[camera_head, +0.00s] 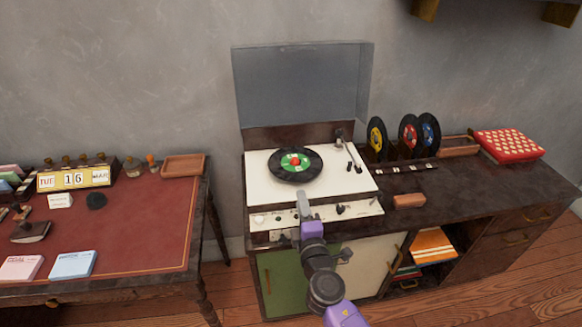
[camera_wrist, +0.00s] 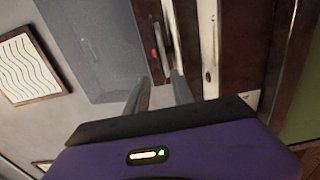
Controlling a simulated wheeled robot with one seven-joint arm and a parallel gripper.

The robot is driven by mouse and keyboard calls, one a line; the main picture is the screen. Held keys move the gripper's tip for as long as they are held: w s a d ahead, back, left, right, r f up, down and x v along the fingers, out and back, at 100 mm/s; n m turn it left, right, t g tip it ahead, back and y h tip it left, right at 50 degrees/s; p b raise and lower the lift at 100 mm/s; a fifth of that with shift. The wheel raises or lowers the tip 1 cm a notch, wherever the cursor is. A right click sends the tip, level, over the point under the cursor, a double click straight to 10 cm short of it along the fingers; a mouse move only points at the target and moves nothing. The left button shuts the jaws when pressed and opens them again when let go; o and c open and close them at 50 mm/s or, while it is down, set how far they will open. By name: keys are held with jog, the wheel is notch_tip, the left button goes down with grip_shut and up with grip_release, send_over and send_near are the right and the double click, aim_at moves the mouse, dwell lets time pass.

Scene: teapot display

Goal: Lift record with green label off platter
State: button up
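The black record with a green label (camera_head: 288,175) lies flat on the platter of the white record player (camera_head: 262,188) in the head view. Its label has a red centre. The player's clear lid (camera_head: 300,85) stands raised behind it. My gripper (camera_head: 303,200) is in front of the record, at the player's front edge, and apart from the record. In the wrist view, the two fingers of my gripper (camera_wrist: 160,88) are spread with nothing between them. A small red spot and a dark edge show beyond them, too foreshortened to tell clearly. The platter is hidden under the record.
The tonearm (camera_head: 340,140) stands right of the record. Several upright records (camera_head: 409,133) in a rack and a red patterned box (camera_head: 508,146) are further right. A small brown block (camera_head: 408,201) lies on the cabinet. A red-topped desk (camera_head: 140,235) is left.

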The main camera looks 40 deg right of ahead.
jog(key=p+x, duration=0.1)
jog(key=x, duration=0.6)
jog(key=shift+w+d, duration=0.2)
jog(key=shift+d, duration=0.1)
grip_shut()
dwell(1.2)
